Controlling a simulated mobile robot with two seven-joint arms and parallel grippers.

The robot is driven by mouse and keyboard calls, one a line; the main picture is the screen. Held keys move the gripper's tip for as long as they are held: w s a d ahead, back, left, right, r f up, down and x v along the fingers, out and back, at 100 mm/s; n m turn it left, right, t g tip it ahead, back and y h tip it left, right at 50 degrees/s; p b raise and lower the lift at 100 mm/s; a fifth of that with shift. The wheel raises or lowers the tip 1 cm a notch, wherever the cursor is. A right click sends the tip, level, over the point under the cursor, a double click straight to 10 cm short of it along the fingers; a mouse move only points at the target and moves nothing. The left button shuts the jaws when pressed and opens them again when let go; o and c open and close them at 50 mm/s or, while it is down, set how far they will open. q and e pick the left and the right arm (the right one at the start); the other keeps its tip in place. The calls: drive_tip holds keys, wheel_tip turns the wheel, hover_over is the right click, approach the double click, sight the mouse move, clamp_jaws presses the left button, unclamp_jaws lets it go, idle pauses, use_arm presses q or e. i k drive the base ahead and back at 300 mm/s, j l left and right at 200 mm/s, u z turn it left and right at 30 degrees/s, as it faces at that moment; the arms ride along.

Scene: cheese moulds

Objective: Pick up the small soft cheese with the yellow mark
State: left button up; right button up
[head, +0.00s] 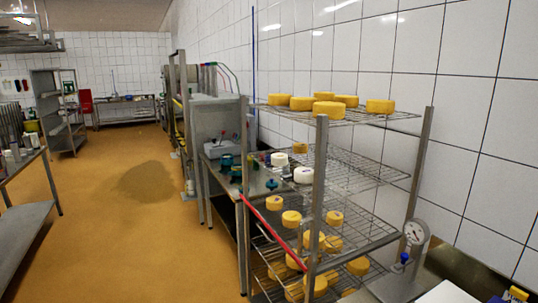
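No gripper of mine shows in the head view. A small white cheese (304,175) sits at the left part of the wire rack, and another white cheese (279,159) is a little behind it. I cannot tell a yellow mark on either one. Small yellow cheeses (274,202) and (291,218) sit on a lower shelf, with another (334,217) to their right. A small yellow cheese (299,148) is behind the white ones. A rack post partly blocks the view of the shelves.
The wire rack (370,182) stands against the white tiled wall, with larger yellow wheels (327,109) on top. A red bar (270,226) crosses its left side. A steel table (215,152) stands behind, a pressure gauge (415,232) at right. The floor (130,235) at left is clear.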

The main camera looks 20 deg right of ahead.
sight(278, 159)
drive_tip(key=i, duration=1.65)
drive_tip(key=i+z, duration=0.15)
drive_tip(key=i, duration=0.3)
drive_tip(key=i+j+z, duration=0.2)
drive_tip(key=i, duration=0.2)
drive_tip(key=i+j+z, duration=0.15)
drive_tip(key=i, duration=0.3)
